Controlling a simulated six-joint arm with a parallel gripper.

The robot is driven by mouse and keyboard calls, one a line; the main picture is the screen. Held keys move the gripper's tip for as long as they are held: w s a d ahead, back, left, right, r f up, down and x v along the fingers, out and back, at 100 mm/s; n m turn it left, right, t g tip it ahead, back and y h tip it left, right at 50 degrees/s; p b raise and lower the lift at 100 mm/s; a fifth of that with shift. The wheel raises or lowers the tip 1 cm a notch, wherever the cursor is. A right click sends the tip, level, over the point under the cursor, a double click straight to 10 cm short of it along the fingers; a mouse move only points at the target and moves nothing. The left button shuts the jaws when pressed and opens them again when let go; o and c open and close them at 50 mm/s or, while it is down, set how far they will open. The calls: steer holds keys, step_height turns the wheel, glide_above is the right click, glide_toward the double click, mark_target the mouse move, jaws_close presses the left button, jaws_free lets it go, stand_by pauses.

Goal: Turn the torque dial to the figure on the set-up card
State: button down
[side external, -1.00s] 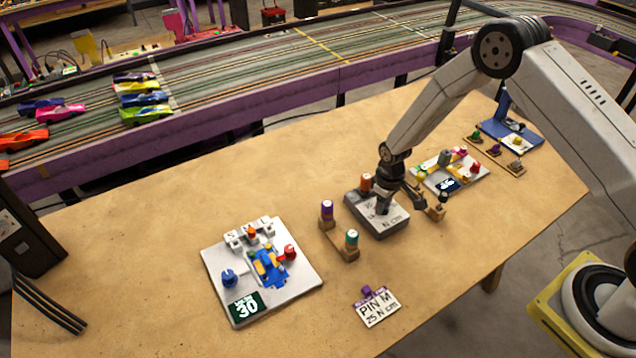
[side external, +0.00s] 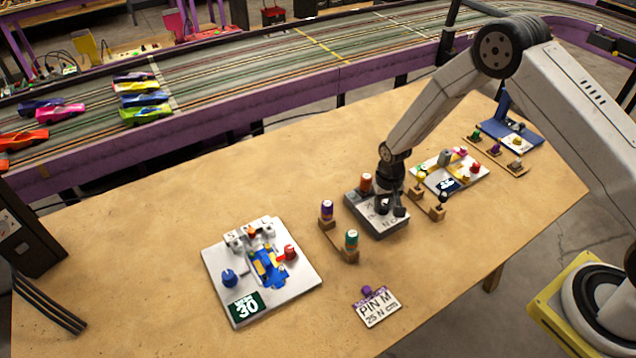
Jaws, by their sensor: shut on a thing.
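The set-up card (side external: 377,306) lies near the table's front edge and reads "PIN M 25 N cm", with a small purple piece at its top. The grey torque box (side external: 371,224) stands mid-table, with "N cm" lettering partly hidden. My gripper (side external: 389,208) points down onto the top of this box and is shut on the dial there. The dial is mostly hidden by my jaws, so its pointer and setting cannot be read. An orange-topped piece (side external: 366,182) stands at the box's back corner.
Wooden holders with purple and teal-topped drivers (side external: 351,240) stand close left of the box, and another holder (side external: 437,212) close right. A white board marked 30 (side external: 318,277) lies left, a second board (side external: 478,180) right.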

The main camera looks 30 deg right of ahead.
mark_target(384, 206)
steer(key=m, duration=0.5)
stand_by(0.4)
steer(key=shift+c, duration=1.9)
jaws_free()
steer(key=shift+r, duration=0.1)
steer(key=shift+r, duration=3.85)
